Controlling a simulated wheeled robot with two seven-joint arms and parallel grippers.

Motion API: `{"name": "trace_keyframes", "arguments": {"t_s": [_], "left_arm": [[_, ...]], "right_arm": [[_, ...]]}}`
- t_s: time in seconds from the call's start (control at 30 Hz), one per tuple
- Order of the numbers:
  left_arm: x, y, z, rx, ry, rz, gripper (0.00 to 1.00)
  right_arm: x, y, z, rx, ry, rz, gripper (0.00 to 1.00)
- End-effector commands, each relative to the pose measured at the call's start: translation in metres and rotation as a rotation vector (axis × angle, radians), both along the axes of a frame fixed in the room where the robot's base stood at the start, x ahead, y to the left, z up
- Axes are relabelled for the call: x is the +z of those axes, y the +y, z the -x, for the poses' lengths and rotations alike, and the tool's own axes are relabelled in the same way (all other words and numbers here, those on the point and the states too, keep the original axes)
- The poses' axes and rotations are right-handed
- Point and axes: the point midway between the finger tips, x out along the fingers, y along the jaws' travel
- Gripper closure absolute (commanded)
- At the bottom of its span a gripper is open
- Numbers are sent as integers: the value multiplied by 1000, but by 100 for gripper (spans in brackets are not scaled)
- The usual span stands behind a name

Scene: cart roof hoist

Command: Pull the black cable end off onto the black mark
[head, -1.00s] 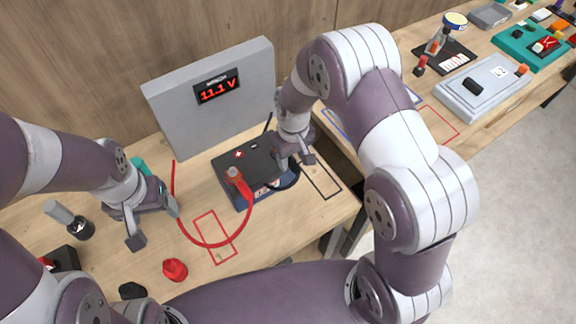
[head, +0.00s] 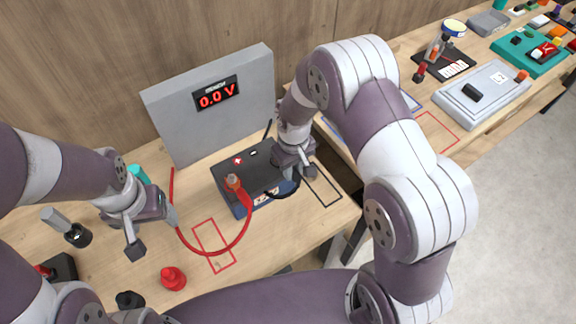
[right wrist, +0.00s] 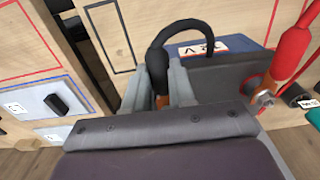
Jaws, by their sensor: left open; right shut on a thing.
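The black cable end (right wrist: 160,72) is between the jaws of my right gripper (right wrist: 160,90) in the right wrist view, with a coppery bit showing below it. In the head view my right gripper (head: 296,170) is at the right end of the battery (head: 258,176) and hides most of the cable end. The black cable (head: 284,195) loops in front of the battery. The black mark (head: 335,203), a black outline on the bench, lies right of the gripper and is empty where it shows. My left gripper (head: 152,232) is open and empty, left of the red cable.
The red cable end (head: 238,187) sits on the battery's left terminal. A grey panel (head: 165,110) reading 0.0 V stands behind. A red outline (head: 214,245), red cap (head: 173,278) and black cap (head: 129,300) lie in front. A second bench adjoins at right.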

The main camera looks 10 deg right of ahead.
Motion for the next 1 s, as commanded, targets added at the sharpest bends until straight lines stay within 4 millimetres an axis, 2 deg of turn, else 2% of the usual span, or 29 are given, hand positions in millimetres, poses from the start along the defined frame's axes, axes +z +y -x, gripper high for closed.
{"name": "trace_keyframes", "arguments": {"t_s": [0.73,1.0], "left_arm": [[13,0,0,0,0,0,28],[13,0,0,0,0,0,28]], "right_arm": [[1,-14,39,0,2,1,100],[0,-15,42,0,1,0,100]]}}
